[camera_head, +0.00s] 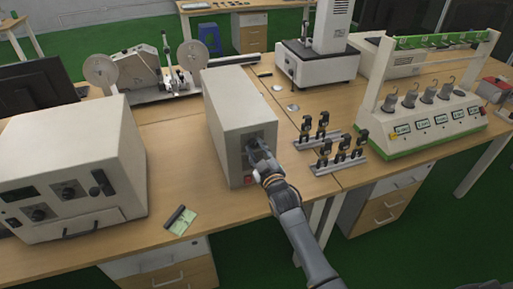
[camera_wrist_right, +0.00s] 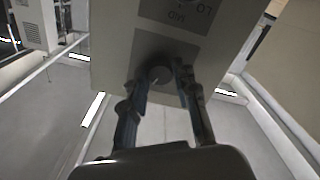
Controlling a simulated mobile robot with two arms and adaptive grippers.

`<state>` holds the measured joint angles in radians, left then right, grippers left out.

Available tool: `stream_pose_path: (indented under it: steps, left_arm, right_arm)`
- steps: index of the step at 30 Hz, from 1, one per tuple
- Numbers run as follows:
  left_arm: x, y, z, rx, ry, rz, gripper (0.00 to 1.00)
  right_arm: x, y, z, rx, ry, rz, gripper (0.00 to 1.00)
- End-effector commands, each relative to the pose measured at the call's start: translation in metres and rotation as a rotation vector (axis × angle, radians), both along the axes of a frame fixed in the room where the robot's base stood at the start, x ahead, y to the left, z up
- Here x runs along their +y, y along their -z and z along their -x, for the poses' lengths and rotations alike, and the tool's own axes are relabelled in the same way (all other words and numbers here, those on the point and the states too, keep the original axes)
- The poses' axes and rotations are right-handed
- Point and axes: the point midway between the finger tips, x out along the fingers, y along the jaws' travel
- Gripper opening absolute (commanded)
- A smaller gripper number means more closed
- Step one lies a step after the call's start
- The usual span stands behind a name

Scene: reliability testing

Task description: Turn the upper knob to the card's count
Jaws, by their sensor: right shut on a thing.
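A tall white box (camera_head: 232,108) stands on the wooden table, with a dark control panel on its front face. My right gripper (camera_head: 262,160) is at this panel and covers most of it in the head view. In the right wrist view a round dark knob (camera_wrist_right: 160,74) lies between the fingertips of my right gripper (camera_wrist_right: 163,82), which is shut on it. The panel there has the letters LO and MID, seen upside down. A card (camera_head: 181,221), pale green with a black strip, lies on the table in front of the box; its count is too small to read. My left gripper is out of view.
A large white device (camera_head: 70,165) with knobs stands at left. Small black clamps on metal rails (camera_head: 325,155) sit close to the right of my right gripper. A tester with several weights (camera_head: 425,115) stands further right. The table around the card is clear.

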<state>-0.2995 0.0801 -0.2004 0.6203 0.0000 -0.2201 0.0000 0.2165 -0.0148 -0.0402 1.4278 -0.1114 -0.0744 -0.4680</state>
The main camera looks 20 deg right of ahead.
Motion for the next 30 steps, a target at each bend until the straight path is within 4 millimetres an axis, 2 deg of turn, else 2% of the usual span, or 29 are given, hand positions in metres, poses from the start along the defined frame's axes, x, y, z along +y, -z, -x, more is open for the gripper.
stream_pose_path:
  steps: [18,30]
  left_arm:
    - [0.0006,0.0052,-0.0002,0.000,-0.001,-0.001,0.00]
    - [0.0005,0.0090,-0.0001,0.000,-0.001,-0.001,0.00]
  right_arm:
    - [0.0000,0.0004,-0.0002,-0.020,-0.001,0.561,0.00]
    - [0.0002,-0.0001,-0.0002,-0.027,-0.001,0.763,0.00]
